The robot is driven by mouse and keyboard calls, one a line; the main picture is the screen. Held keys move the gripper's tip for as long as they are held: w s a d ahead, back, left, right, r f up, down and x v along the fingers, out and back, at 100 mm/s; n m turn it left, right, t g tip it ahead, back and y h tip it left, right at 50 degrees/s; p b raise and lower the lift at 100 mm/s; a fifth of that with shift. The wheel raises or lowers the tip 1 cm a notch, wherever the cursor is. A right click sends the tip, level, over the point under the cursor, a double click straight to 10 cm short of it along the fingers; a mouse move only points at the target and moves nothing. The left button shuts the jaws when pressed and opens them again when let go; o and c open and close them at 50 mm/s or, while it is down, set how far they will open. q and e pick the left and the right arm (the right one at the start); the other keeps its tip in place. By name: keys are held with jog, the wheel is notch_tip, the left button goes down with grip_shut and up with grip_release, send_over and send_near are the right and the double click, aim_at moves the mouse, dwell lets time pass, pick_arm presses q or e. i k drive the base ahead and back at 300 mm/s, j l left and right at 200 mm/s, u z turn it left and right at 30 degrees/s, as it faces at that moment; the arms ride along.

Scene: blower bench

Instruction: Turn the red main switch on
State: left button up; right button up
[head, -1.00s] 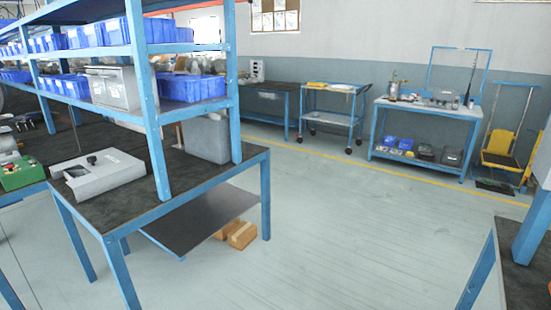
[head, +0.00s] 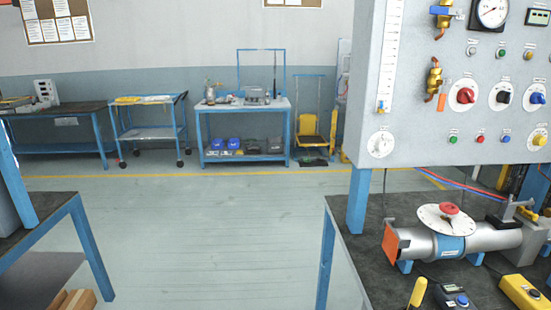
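A grey upright panel (head: 400,110) stands at the right in the head view. On it is a red rotary knob (head: 465,95) on a round white plate, the leftmost of a row with a black knob (head: 503,97) and a blue knob (head: 537,98). I cannot read the labels, so I cannot tell whether this red knob is the main switch or how it is set. Another red knob (head: 449,208) sits on a white disc above a metal pipe. Neither of my grippers is in view.
The pipe assembly (head: 480,238) lies on the dark bench (head: 375,215) below the panel, with a yellow box (head: 524,293) and a small meter (head: 453,297) in front. Open floor (head: 210,230) lies left of this bench. A blue-framed table (head: 40,232) stands at the left edge.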

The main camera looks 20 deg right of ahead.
aim_at(466, 95)
jog(key=i+j+z, duration=0.1)
jog(key=z, duration=0.25)
jog(key=i+j+z, duration=0.15)
jog(key=z, duration=0.2)
jog(key=i+j+z, duration=0.2)
jog(key=z, duration=0.2)
jog(key=i, duration=0.05)
